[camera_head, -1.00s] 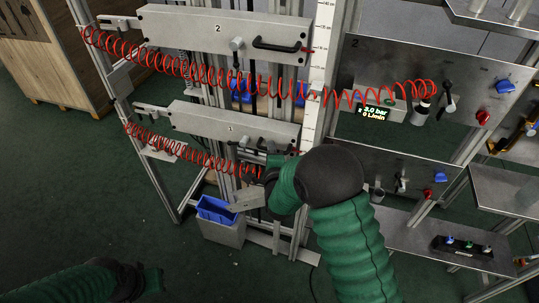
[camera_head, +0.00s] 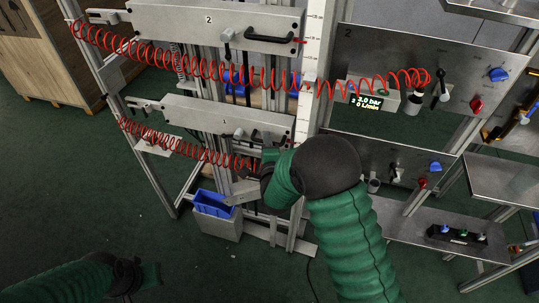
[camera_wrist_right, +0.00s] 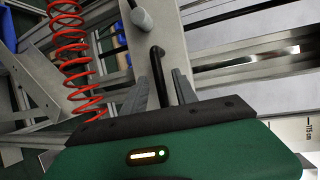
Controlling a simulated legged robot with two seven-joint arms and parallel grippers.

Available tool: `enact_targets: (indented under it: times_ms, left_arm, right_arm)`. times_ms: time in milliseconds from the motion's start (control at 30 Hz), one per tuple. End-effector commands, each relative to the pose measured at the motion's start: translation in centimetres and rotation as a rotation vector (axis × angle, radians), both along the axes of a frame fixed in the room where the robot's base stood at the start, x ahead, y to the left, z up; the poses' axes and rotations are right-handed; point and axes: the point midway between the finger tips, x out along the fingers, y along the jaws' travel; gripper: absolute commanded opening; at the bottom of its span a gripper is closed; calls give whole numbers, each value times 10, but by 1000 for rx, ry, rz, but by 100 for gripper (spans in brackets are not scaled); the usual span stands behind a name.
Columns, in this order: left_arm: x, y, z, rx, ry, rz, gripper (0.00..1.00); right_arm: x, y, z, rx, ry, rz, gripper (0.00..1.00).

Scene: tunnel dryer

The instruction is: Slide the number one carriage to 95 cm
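The number one carriage (camera_head: 225,121) is a grey metal box marked 1, on vertical rails below the number two carriage (camera_head: 210,21). A white vertical scale (camera_head: 309,75) stands along the right ends of both; its figures are too small to read here. My right gripper (camera_wrist_right: 161,85) is at the right part of the number one carriage. In the right wrist view its two fingers stand apart on either side of a black handle (camera_wrist_right: 157,62), with gaps showing.
A blue bin (camera_head: 213,203) stands below the number one carriage. A panel (camera_head: 440,65) with knobs and a pressure display is at the right. A wooden crate (camera_head: 60,55) is at the back left. Green floor is open at the lower left.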

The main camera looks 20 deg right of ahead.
Motion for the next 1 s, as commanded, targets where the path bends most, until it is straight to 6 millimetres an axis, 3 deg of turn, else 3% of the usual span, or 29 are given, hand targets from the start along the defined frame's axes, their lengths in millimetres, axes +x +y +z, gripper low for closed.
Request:
enact_targets:
  times_ms: [500, 600, 700, 833, 1000]
  left_arm:
    - [0, 0, -12, 0, 0, 0, 0]
    - [0, 0, 23, 0, 0, 0, 0]
    - [0, 0, 42, 0, -1, 0, 0]
    - [0, 0, 59, 0, 0, 0, 0]
    - [0, 0, 65, 0, 0, 0, 0]
  right_arm:
    - [-126, 23, 24, -1, 0, 1, 34]
    - [-131, 24, 34, -2, 9, -4, 34]
    - [-137, 25, 35, -2, 8, -4, 34]
    - [-145, 26, 34, -2, 6, -3, 34]
    - [-151, 27, 31, 0, 1, -2, 34]
